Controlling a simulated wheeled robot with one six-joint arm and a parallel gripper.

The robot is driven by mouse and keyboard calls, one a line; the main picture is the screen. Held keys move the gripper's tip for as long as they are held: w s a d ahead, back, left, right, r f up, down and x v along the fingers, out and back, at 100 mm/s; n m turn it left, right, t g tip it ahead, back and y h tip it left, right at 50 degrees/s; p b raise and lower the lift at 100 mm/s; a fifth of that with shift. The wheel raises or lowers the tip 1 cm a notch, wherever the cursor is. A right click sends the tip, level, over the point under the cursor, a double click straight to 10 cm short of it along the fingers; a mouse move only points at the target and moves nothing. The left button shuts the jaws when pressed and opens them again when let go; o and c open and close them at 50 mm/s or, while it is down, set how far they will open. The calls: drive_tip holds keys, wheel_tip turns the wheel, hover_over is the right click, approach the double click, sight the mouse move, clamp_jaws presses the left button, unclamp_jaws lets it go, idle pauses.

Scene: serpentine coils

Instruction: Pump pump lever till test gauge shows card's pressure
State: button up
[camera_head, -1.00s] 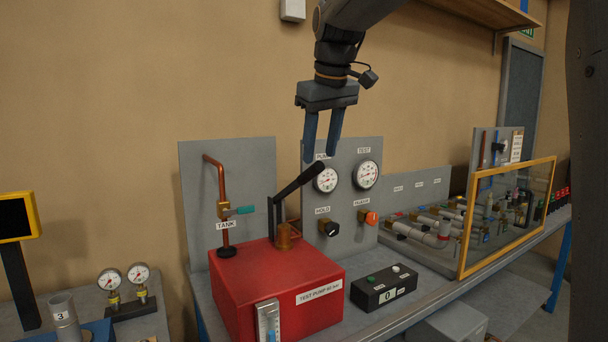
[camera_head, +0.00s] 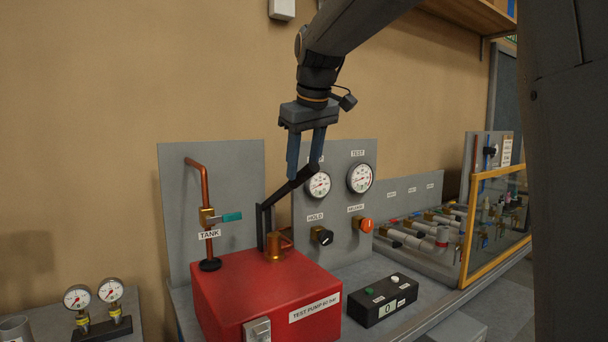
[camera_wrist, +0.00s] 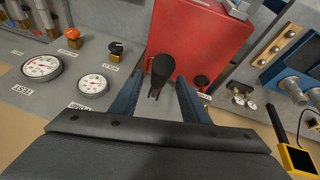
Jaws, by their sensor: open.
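The pump lever (camera_head: 283,192) rises from the brass pump fitting on the red test pump box (camera_head: 265,290); its black grip leans up to the right. My gripper (camera_head: 304,169) is open at the grip, with a finger on either side. In the wrist view the black grip (camera_wrist: 162,68) lies between the two blue fingers (camera_wrist: 158,95), apart from both. The test gauge (camera_head: 360,178) is the right white dial on the grey panel; its reading is too small to make out. It also shows in the wrist view (camera_wrist: 42,67). I cannot identify the pressure card.
A second gauge (camera_head: 318,186) sits left of the test gauge, partly behind the lever. Below are a black hold knob (camera_head: 322,236) and an orange knob (camera_head: 365,225). A copper tank pipe (camera_head: 204,190) with a teal handle stands left. A black box (camera_head: 383,299) sits front right.

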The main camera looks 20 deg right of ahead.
sight(302, 176)
drive_tip(key=shift+p+x, duration=0.35)
drive_tip(key=shift+x, duration=1.45)
drive_tip(key=shift+d, duration=0.1)
clamp_jaws()
